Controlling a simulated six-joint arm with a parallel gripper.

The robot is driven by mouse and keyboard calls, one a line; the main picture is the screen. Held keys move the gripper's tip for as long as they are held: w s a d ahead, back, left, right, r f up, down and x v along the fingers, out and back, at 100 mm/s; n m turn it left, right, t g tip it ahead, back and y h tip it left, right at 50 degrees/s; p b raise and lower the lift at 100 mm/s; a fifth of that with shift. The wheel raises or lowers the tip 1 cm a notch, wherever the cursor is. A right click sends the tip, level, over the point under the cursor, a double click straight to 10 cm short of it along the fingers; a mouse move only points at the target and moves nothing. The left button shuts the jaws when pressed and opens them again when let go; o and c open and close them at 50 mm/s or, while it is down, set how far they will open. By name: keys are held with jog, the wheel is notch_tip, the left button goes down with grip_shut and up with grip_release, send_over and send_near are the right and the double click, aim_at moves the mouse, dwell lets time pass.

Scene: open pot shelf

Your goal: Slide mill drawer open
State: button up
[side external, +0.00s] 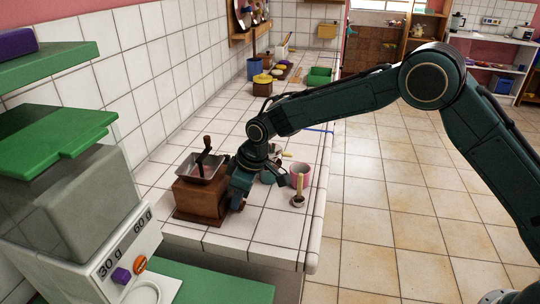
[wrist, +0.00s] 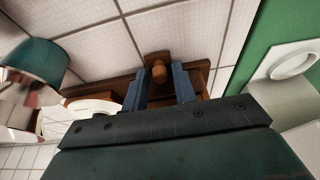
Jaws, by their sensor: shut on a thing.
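The mill (side external: 200,198) is a brown wooden box with a metal hopper and a crank on top, standing on the white tiled counter. My gripper (side external: 236,196) is at its right side, low down. In the wrist view, the blue fingers of my gripper (wrist: 161,84) are on either side of a round wooden knob (wrist: 158,72) and shut on it. The knob is on the mill drawer's side. The drawer front is mostly hidden by the fingers and wrist, so I cannot tell how far it stands out.
A pink mug (side external: 300,176), a small pot with an upright handle (side external: 298,200) and a teal cup (side external: 267,177) stand right of my gripper. A large grinder (side external: 60,200) stands in the left foreground. The counter's front right is clear up to its edge.

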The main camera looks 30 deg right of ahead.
aim_at(269, 215)
jog(key=shift+s+d+f, duration=0.1)
jog(key=shift+s+f, duration=0.1)
jog(key=shift+f, duration=0.25)
jog(key=shift+s+d+f, duration=0.1)
jog(key=shift+s+f, duration=0.05)
jog(key=shift+f, duration=0.25)
jog(key=shift+s+d, duration=1.4)
jog(key=shift+d, duration=0.2)
jog(key=shift+s+d, duration=1.25)
jog(key=shift+o, duration=1)
jog(key=shift+w+a+r, duration=0.1)
jog(key=shift+a+r, duration=0.05)
jog(key=shift+r, duration=1.2)
jog(key=shift+w+a+r, duration=0.1)
jog(key=shift+r, duration=1.25)
